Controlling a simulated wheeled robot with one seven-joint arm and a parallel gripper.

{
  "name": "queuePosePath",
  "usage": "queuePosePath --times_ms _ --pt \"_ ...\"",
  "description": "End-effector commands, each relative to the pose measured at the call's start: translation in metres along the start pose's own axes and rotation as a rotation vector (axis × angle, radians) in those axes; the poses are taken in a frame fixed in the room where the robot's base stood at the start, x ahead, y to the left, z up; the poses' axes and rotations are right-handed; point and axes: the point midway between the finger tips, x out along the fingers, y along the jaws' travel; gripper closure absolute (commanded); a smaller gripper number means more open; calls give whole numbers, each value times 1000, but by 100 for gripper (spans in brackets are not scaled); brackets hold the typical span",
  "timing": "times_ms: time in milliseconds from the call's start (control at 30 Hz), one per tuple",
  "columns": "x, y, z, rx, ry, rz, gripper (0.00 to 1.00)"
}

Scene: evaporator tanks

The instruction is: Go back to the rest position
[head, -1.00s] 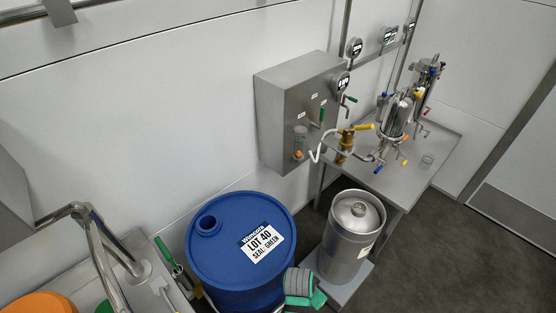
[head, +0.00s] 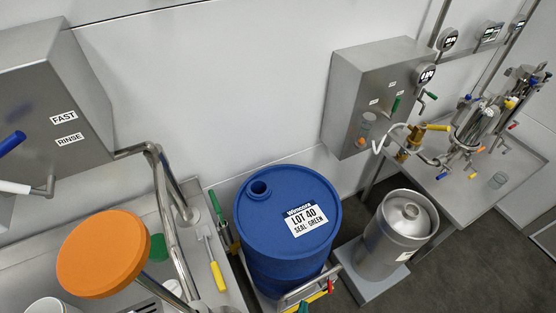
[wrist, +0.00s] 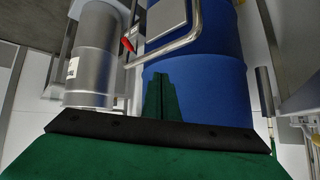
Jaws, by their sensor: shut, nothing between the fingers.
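My gripper (wrist: 162,98) shows in the wrist view as a green body with a black edge and narrow green fingers together in front of the blue drum (wrist: 205,90). Nothing is held between them. In the head view only a bit of green shows at the bottom edge, below the blue drum (head: 285,225). The drum stands upright, with a label reading LOT 40, SEAL: GREEN. Whether the fingers touch the drum cannot be told.
A steel keg (head: 397,235) stands right of the drum on a low platform. A sink counter with an orange disc (head: 103,253) is at left. A metal bar with red and yellow parts (head: 315,293) runs by the drum's front. A steel table (head: 480,185) holds apparatus at right.

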Motion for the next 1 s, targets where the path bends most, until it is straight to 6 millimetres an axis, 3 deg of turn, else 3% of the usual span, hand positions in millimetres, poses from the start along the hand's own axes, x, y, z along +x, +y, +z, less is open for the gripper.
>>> queuePosePath --times_ms 167,400,533,700,1000 --pt "-61 -21 -4 -94 120 -99 100" --pt "-146 -45 -29 -193 299 -205 100" --pt "-183 -52 -44 -226 379 -238 100" --pt "-209 -56 -58 -247 439 -258 100" --pt "-213 -56 -61 -250 451 -261 100"
